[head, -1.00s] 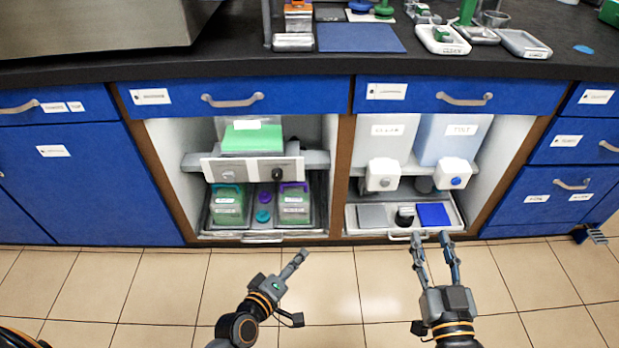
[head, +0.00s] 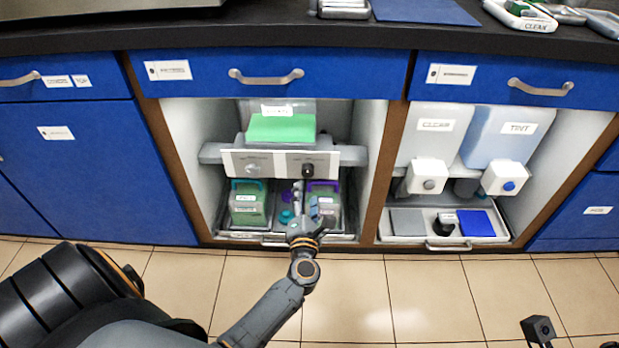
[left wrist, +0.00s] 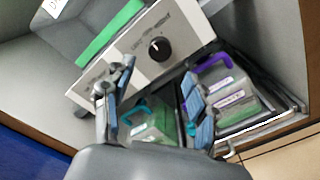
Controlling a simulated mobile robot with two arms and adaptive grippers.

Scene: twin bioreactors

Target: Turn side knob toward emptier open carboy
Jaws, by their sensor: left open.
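A pale panel (head: 280,163) in the left open cabinet bay carries a silver knob (head: 252,169) and a black knob (head: 308,169). The black knob also shows in the left wrist view (left wrist: 159,48), with its white mark. Below stand a green carboy with a teal handle (head: 247,204) and one with a purple handle (head: 324,197). My right gripper's fingers are out of view.
A vessel with green contents (head: 282,126) sits above the panel. The right bay holds clear (head: 434,120) and tint (head: 519,126) containers with dispensers, above a tray (head: 450,240). A wooden divider (head: 392,170) separates the bays. The floor in front is clear.

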